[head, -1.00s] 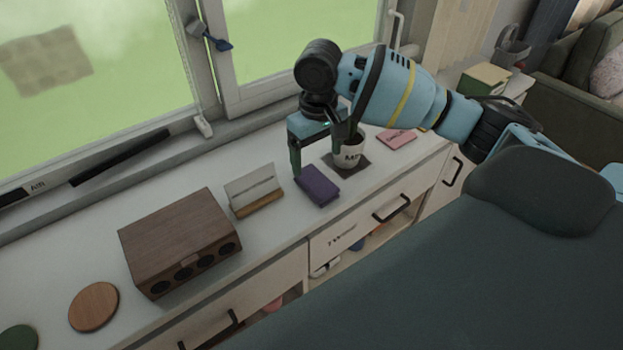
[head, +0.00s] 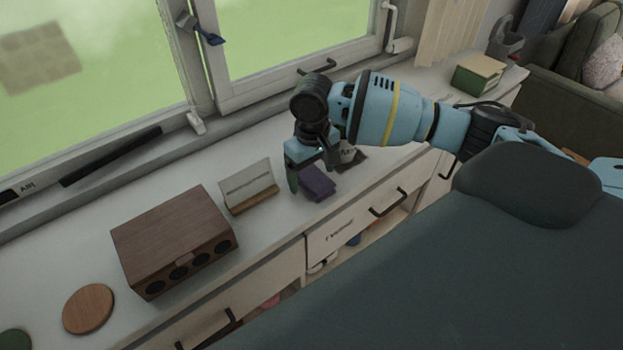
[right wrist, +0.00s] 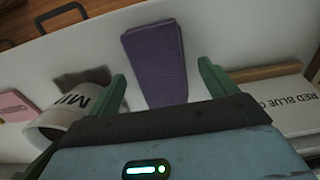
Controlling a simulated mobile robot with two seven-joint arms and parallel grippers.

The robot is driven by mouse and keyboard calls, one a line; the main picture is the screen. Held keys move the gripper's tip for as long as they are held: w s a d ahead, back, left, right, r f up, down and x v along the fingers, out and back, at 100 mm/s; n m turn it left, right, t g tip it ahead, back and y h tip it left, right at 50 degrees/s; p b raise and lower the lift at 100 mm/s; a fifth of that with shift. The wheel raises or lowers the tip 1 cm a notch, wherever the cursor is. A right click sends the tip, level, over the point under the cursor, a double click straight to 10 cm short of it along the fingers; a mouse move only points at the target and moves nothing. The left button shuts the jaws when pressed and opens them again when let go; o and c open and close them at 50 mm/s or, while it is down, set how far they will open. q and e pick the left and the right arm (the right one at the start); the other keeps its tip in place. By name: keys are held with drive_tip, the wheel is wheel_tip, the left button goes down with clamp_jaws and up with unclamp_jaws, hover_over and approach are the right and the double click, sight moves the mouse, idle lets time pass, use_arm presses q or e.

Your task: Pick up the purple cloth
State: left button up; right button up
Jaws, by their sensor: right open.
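The purple cloth (head: 318,183) lies folded on the white counter, partly hidden by my right gripper in the head view. In the right wrist view the purple cloth (right wrist: 156,62) is a flat folded rectangle lying ahead of and between the two green fingers. My right gripper (head: 312,178) is open and lowered over the cloth; its fingers (right wrist: 164,84) stand to either side of the cloth with nothing held. I cannot tell whether the fingertips touch the counter. My left gripper is not in view.
A white mug (right wrist: 72,118) stands beside one finger. A card in a wooden holder (head: 250,190) stands to the left of the cloth. A brown wooden box (head: 172,235) and a round coaster (head: 88,308) are further left. Drawer handles (head: 388,200) stick out in front.

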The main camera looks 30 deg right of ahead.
sight(312, 178)
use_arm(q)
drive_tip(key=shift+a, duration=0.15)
use_arm(e)
drive_tip(key=c, duration=1.1)
drive_tip(key=shift+r, duration=0.1)
